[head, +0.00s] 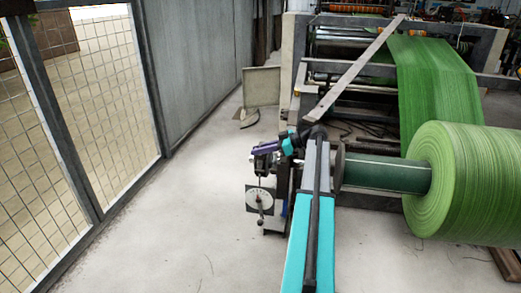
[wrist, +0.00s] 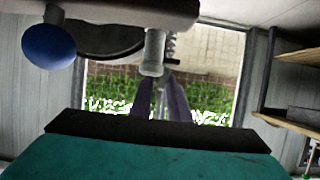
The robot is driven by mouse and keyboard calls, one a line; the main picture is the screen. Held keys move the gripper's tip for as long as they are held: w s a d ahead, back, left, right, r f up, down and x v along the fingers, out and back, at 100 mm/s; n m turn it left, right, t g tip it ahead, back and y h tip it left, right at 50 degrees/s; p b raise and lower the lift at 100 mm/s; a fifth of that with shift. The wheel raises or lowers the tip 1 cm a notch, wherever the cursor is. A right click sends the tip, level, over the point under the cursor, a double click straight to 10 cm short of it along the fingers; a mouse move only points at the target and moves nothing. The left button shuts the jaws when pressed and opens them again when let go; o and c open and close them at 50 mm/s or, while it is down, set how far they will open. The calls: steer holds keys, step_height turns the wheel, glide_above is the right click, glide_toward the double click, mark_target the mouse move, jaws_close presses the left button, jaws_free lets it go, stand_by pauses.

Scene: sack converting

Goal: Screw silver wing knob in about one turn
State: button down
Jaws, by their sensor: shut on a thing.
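In the wrist view the silver wing knob (wrist: 153,55) is a pale grey stem with a wider lower end, below a grey housing (wrist: 120,12). The two purple fingers of my gripper (wrist: 162,85) reach up to its lower end and are shut on it. The exact contact and the wings are hard to make out. In the head view my gripper (head: 265,149) is small and purple, at the top of a grey device with a white dial (head: 259,200). The knob cannot be told apart there.
A large green roll (head: 462,185) on a shaft (head: 385,173) lies right of my arm. A mesh fence (head: 85,90) stands left. The floor (head: 165,240) between is clear.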

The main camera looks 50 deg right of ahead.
steer(key=shift+m+t+h, duration=0.3)
steer(key=shift+m+h, duration=0.3)
steer(key=shift+h, duration=0.1)
steer(key=shift+a+m+t+h+b, duration=0.15)
steer(key=shift+m+t+h+b, duration=0.25)
steer(key=shift+m+h, duration=0.75)
steer(key=m+h, duration=0.4)
steer(key=h, duration=0.1)
steer(key=shift+m+h+p, duration=0.5)
steer(key=shift+m+h, duration=0.75)
steer(key=shift+h, duration=0.1)
steer(key=shift+f+m+g+h+p, duration=0.1)
steer(key=shift+m+g+h+p, duration=0.65)
steer(key=shift+p, duration=0.9)
steer(key=shift+s+d+m+g+h+p, duration=0.15)
steer(key=shift+m+h+p, duration=0.35)
steer(key=shift+p, duration=0.95)
steer(key=shift+w+d+m+g+h+p, duration=0.1)
steer(key=shift+d+m+g+h+p, duration=0.25)
steer(key=shift+p, duration=1.1)
steer(key=shift+m+h+p, duration=0.3)
steer(key=shift+p, duration=1.3)
steer(key=p, duration=0.2)
steer(key=shift+w+r+p, duration=0.25)
steer(key=shift+r+p, duration=0.05)
steer(key=shift+p, duration=0.1)
